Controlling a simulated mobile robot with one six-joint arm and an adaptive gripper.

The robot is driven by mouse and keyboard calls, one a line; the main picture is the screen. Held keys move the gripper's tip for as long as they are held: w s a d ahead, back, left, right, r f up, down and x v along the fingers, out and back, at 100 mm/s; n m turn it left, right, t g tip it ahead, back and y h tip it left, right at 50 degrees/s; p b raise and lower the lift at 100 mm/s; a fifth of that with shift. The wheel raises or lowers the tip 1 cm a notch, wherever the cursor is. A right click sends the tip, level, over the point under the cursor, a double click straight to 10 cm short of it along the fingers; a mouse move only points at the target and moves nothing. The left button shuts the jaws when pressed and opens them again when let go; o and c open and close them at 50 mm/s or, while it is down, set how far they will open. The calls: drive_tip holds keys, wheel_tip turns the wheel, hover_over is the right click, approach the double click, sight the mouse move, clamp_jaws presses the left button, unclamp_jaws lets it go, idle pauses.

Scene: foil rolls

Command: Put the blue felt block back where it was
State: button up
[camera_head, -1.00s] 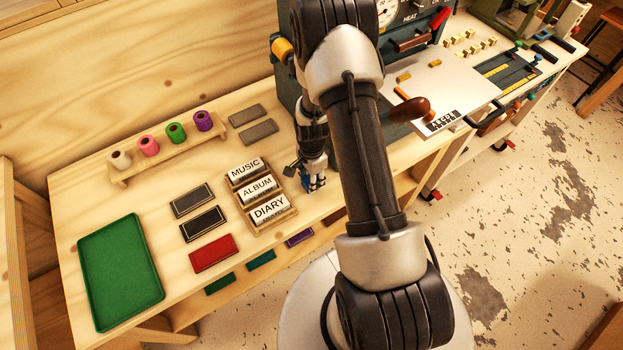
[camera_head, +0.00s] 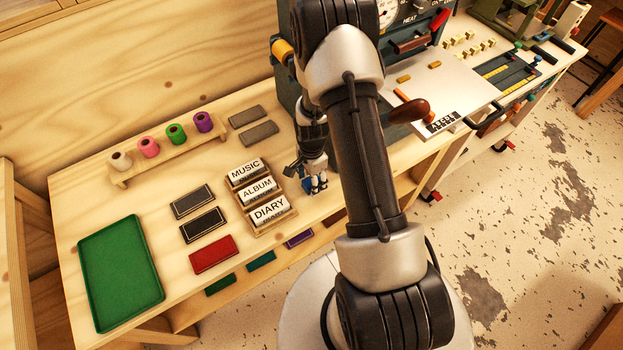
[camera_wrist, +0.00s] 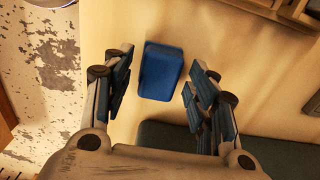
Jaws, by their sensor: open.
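The blue felt block (camera_wrist: 160,72) lies on the pale wooden bench top in the wrist view. My gripper (camera_wrist: 156,84) is open, with one blue-padded finger on each side of the block and visible gaps between them and it. In the head view my gripper (camera_head: 315,184) is low over the bench, right of the label rack. There my fingers and arm largely hide the block, and blue shows around the fingertips.
The wooden rack (camera_head: 284,226) with MUSIC, ALBUM and DIARY labels stands close left of my gripper. A dark machine stands behind. The bench's front edge is near. A green tray (camera_head: 152,295), a red block (camera_head: 213,254) and dark blocks (camera_head: 203,224) lie further left.

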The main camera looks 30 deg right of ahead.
wheel_tip(320, 180, up, 12)
drive_tip(key=p, duration=0.3)
wheel_tip(320, 180, up, 8)
drive_tip(key=r+n, duration=0.1)
drive_tip(key=n, duration=0.2)
hover_over(305, 183)
drive_tip(key=s+a+r+n+t, duration=0.1)
drive_tip(key=s+a+r+n, duration=0.1)
drive_tip(key=r, duration=0.4)
drive_tip(key=s+a+r+n+t, duration=0.1)
drive_tip(key=s+a+r+n, duration=0.15)
drive_tip(key=r, duration=0.35)
drive_tip(key=s+a+r+n+t, duration=0.1)
drive_tip(key=s+a+r+n, duration=0.2)
drive_tip(key=s+r+n, duration=0.2)
drive_tip(key=s+a+r+n+t, duration=0.1)
drive_tip(key=s+r+n, duration=0.4)
drive_tip(key=s, duration=0.5)
drive_tip(key=shift+s+a+r+t, duration=0.2)
drive_tip(key=shift+a+t, duration=0.1)
drive_tip(key=shift+a, duration=0.6)
